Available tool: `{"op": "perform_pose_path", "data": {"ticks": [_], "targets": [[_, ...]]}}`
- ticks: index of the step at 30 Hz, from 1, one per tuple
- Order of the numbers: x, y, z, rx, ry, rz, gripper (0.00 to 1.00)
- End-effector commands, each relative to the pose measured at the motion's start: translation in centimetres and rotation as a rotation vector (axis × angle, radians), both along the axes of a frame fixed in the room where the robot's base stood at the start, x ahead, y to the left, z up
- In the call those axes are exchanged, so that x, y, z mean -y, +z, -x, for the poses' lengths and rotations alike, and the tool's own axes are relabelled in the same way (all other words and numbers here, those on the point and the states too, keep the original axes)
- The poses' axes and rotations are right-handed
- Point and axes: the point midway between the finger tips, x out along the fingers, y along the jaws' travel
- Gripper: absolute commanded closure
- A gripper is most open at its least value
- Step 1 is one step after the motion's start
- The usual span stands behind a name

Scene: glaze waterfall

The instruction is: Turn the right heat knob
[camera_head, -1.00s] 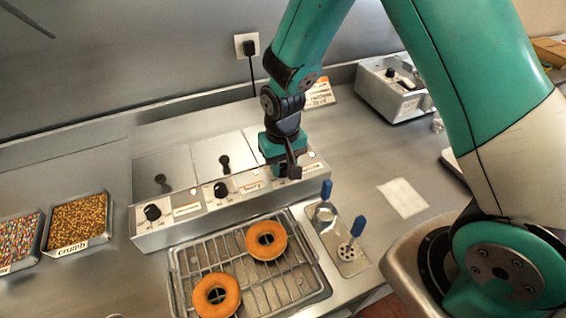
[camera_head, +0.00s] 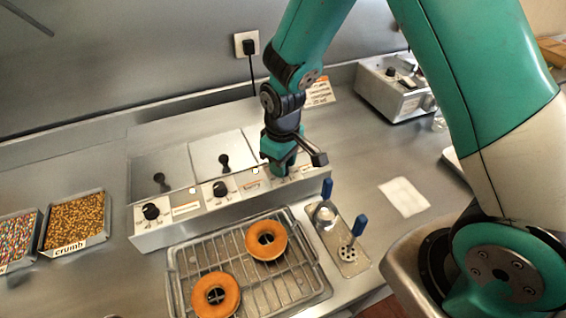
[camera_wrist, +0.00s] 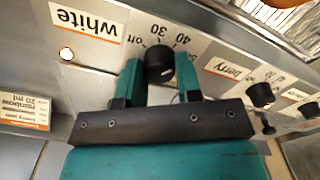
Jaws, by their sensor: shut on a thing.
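The right heat knob (camera_wrist: 159,66) is black and round, with the marks off, 30 and 40 around it, beside the white label (camera_wrist: 88,20). My gripper (camera_wrist: 160,84) has its two teal fingers on either side of this knob and is shut on it in the wrist view. In the head view my gripper (camera_head: 279,172) is at the right end of the warmer's front panel and hides the knob. The middle knob (camera_head: 220,189) and the left knob (camera_head: 151,212) stand free to the left. The berry knob (camera_wrist: 261,94) shows in the wrist view.
A wire rack (camera_head: 185,262) with two donuts stands in front of the panel. A small tray with blue-handled tools (camera_head: 358,226) is to its right. Crumb (camera_head: 75,222) and sprinkle trays are at left. A white cloth (camera_head: 404,196) lies on the counter at right.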

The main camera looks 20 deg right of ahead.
Motion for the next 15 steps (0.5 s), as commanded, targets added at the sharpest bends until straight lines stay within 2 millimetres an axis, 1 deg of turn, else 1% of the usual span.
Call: {"op": "perform_pose_path", "data": {"ticks": [7, 15], "targets": [[-0.01, 0.06, -0.1, 0.003, 0.145, -0.001, 0.91], [-0.02, 0.08, -0.11, 0.004, 0.222, 0.0, 0.91]]}}
